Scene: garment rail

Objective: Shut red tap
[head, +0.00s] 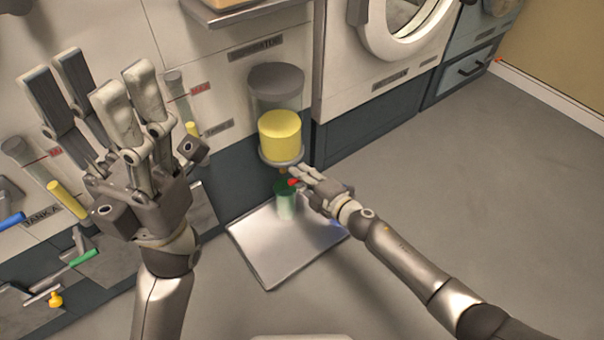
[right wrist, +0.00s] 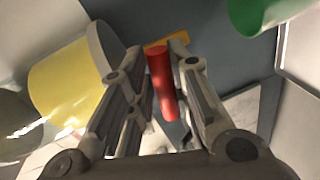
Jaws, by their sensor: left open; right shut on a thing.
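The red tap handle (head: 293,182) sits below the dispenser holding yellow liquid (head: 280,135). In the right wrist view the handle is a red bar (right wrist: 162,84) between the fingers of my right gripper (right wrist: 160,52). That gripper also shows in the head view (head: 300,173); it is shut on the handle, and its fingers partly hide the tap there. An orange-yellow piece (right wrist: 167,41) lies behind the handle's far end. My left gripper (head: 88,78) is open and empty, raised at the left, away from the tap.
A green-topped cup (head: 286,198) stands beneath the tap on a metal tray (head: 270,262); its green part also shows in the right wrist view (right wrist: 262,14). Blue (head: 10,221) and green (head: 83,257) handles are at the lower left. The floor at right is clear.

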